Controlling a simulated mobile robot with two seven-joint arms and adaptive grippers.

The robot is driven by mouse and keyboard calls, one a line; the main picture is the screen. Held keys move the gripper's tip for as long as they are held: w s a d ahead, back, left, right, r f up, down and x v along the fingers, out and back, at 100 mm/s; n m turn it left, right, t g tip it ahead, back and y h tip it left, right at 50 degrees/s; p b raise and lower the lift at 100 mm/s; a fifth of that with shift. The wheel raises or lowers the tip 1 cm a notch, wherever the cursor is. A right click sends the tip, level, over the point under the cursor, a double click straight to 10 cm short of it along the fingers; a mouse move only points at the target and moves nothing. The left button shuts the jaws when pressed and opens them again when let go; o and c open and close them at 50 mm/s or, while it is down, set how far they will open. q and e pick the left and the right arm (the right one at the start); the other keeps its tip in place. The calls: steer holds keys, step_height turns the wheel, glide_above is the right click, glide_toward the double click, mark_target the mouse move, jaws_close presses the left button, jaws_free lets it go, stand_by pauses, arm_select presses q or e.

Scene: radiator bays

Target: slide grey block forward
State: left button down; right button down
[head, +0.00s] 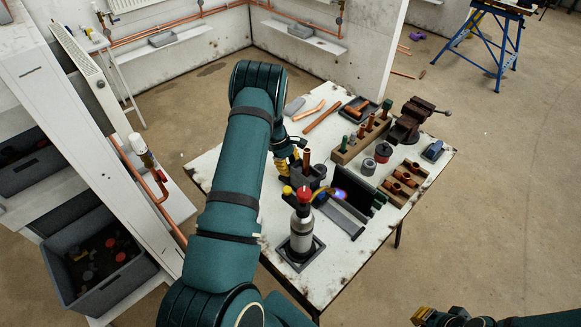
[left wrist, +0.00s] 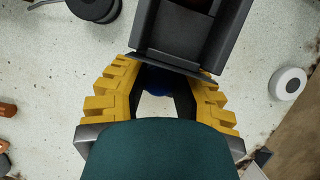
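The grey block (head: 307,175) is a dark holder with an upright copper pipe in it, near the middle of the workbench. In the left wrist view the block (left wrist: 180,35) fills the top centre, with a flat flange edge towards me. My left gripper (head: 290,163) is at the block's left side, partly hidden by my arm. In the left wrist view the yellow fingers of this gripper (left wrist: 168,78) are spread apart, their tips close to the flange; contact is unclear. My right gripper (head: 424,316) shows only partly at the bottom edge, off the bench.
A torch canister (head: 301,232) with a blue flame stands just in front of the block, beside a grey tray (head: 343,216). A vise (head: 411,120), copper pipes (head: 322,117) and wooden fitting racks (head: 402,183) occupy the back and right of the bench.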

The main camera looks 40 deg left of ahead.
mark_target(324, 193)
arm_select(q)
steer(key=shift+d, duration=0.1)
steer(key=d, duration=0.4)
steer(key=s+d, duration=0.1)
steer(key=d, duration=0.4)
steer(key=d+p, duration=0.1)
steer(key=d, duration=0.4)
steer(key=shift+s+d+f, duration=0.1)
steer(key=shift+s+d, duration=0.1)
steer(key=c, duration=0.7)
jaws_free()
steer(key=shift+w+d, duration=0.1)
steer(key=shift+d, duration=0.05)
steer(key=shift+a+r, duration=0.3)
steer(key=shift+r, duration=0.1)
steer(key=v, duration=1.1)
steer(key=shift+d+r, duration=0.1)
